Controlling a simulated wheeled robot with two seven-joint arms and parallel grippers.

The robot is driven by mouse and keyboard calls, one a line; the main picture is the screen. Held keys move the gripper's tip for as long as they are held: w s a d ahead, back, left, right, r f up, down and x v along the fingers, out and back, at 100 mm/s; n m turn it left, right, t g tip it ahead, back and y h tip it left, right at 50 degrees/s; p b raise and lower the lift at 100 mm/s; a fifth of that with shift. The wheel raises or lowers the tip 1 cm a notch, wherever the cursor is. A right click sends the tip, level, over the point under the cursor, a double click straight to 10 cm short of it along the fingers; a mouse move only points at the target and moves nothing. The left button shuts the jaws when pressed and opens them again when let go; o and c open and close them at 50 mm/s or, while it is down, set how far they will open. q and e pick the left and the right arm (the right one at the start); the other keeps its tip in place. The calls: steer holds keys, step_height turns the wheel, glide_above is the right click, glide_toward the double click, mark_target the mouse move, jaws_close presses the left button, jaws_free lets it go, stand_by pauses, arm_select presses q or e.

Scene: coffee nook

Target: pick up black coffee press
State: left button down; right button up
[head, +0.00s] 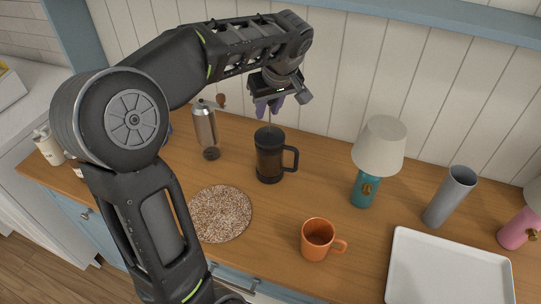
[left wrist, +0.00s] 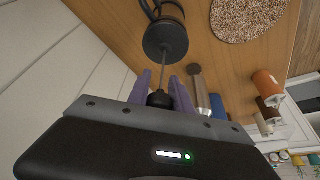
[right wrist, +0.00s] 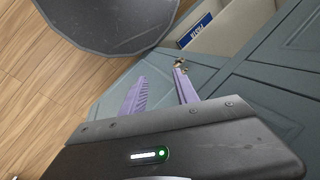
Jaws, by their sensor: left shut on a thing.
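The black coffee press (head: 269,155) stands upright on the wooden counter, with its handle to the right and a thin plunger rod rising from its lid. My left gripper (head: 268,106) is above it, pointing down, with its purple fingers shut on the plunger knob. In the left wrist view the black knob (left wrist: 160,98) sits between the fingers, and the rod runs from it to the press lid (left wrist: 165,38). Whether the press touches the counter is hard to tell. My right gripper (right wrist: 160,92) shows only in the right wrist view, open and empty, away from the counter top.
A steel grinder (head: 205,128) stands left of the press and a teal lamp (head: 366,186) to the right. A speckled round mat (head: 220,213), an orange mug (head: 317,240) and a white tray (head: 448,272) lie nearer the front.

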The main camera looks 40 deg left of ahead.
arm_select(q)
steer(key=shift+r, duration=0.15)
step_height(320, 180, up, 7)
steer(key=shift+w+r+b, duration=0.1)
steer(key=shift+r+b, duration=0.1)
steer(key=shift+b, duration=0.3)
steer(key=shift+r+p, duration=0.85)
steer(key=shift+r, duration=0.4)
